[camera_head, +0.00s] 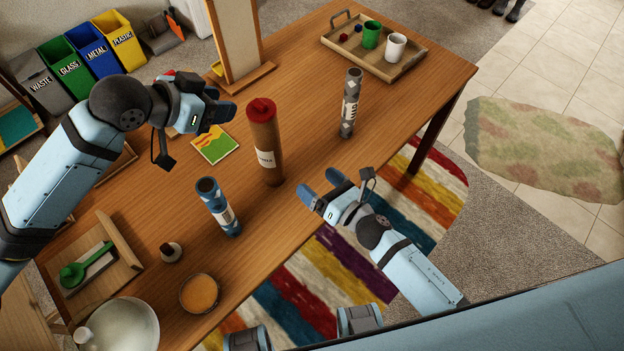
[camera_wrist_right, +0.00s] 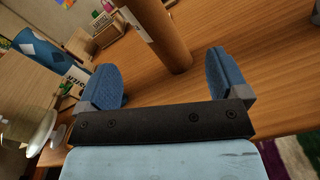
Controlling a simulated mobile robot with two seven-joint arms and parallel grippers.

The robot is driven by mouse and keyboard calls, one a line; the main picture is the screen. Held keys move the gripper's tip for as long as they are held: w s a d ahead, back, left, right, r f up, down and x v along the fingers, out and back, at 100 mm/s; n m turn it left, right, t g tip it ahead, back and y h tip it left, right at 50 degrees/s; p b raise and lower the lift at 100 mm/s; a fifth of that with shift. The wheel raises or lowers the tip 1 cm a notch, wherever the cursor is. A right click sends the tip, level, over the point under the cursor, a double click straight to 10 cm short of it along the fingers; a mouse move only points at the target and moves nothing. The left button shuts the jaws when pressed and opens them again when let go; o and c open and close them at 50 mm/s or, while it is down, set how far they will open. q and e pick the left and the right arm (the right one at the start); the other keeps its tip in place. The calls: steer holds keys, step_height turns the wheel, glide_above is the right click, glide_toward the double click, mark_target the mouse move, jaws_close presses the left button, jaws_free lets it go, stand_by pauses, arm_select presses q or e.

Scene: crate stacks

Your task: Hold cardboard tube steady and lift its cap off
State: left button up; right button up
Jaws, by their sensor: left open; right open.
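The brown cardboard tube (camera_head: 267,152) stands upright on the table with a white label and a red cap (camera_head: 262,109) on its top. In the right wrist view the tube (camera_wrist_right: 158,32) shows beyond the fingers, its top cut off by the frame. My left gripper (camera_head: 222,102) is open and empty, to the left of the tube near cap height. My right gripper (camera_head: 320,186) is open and empty, to the right of the tube near the table's edge. The tube lies ahead of its two blue fingers (camera_wrist_right: 167,80), apart from them.
A blue patterned tube (camera_head: 218,208) stands left of the cardboard tube, and a grey patterned tube (camera_head: 350,103) stands to the right. A wooden tray (camera_head: 410,68) with cups is at the back. A bowl (camera_head: 199,293) and a dark-topped small object (camera_head: 171,252) sit in front.

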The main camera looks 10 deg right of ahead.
mark_target(277, 156)
steer(key=w+a+n, duration=0.1)
steer(key=w+a, duration=0.2)
steer(key=w, duration=0.1)
steer(key=w+a+n+y, duration=0.1)
steer(key=w+a+n, duration=0.1)
steer(key=w+a, duration=0.1)
steer(key=w+a+n, duration=0.2)
steer(key=w+a, duration=0.2)
steer(key=shift+w+r+g, duration=0.15)
steer(key=shift+w+g, duration=0.15)
steer(key=shift+w, duration=0.05)
